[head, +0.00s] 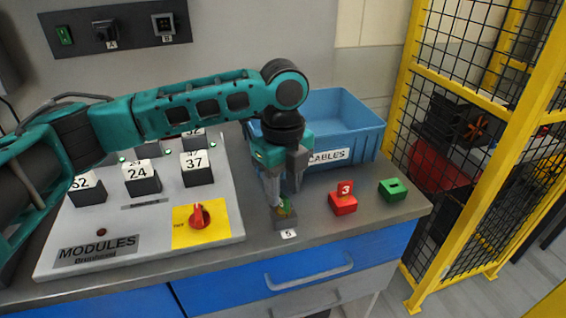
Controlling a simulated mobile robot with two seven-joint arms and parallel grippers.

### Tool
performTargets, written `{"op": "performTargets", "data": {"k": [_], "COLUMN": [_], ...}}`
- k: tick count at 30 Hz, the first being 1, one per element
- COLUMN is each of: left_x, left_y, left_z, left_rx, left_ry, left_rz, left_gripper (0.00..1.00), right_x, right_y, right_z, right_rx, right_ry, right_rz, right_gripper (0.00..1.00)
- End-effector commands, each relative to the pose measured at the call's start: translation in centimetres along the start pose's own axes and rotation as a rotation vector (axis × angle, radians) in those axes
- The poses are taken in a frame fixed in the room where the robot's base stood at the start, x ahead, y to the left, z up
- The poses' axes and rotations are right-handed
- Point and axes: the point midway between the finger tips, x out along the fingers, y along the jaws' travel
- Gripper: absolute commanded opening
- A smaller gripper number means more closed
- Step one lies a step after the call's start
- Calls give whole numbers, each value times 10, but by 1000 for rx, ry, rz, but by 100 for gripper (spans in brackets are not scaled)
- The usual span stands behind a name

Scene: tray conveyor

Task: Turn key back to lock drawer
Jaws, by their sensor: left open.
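My left gripper (286,194) points down, open, just above a small dark block (286,221) at the counter's front edge, labelled 5. A small green and brownish piece (286,206) shows at the top of this block, close to the fingertips; I cannot tell whether it is a key or whether the fingers touch it. A red block with an upright red tag marked 3 (344,199) stands to the right. A green block with a dark slot (393,189) is further right. The blue drawer (330,262) with a grey handle (308,275) is below the counter and looks shut.
A blue bin labelled CABLES (362,134) stands behind the gripper. A sloped grey MODULES panel (100,225) with numbered black blocks and a red knob (199,215) on yellow is at left. A yellow mesh fence (424,150) stands right of the counter.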

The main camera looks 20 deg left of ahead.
Motion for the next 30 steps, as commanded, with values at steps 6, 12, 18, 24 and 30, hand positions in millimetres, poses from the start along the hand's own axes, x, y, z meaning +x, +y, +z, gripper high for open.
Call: {"op": "performTargets", "data": {"k": [6, 12, 18, 24, 30], "left_x": [26, 32, 32, 32, 32], "left_y": [0, 0, 0, 0, 0], "left_z": [0, 0, 0, 0, 0], "left_rx": [-1, 0, 0, 0, 0], "left_ry": [0, 0, 0, 0, 0], "left_rz": [1, -1, -1, -1, -1], "left_gripper": [40, 40, 40, 21, 2], "right_x": [1, 2, 2, 2, 1], "right_y": [0, 0, 0, 0, 0], "right_z": [2, 3, 3, 3, 3], "right_rx": [0, 0, 0, 0, 0], "right_ry": [-1, -1, -1, -1, -1], "right_rz": [0, 0, 0, 0, -1], "right_gripper": [55, 55, 55, 55, 55]}}
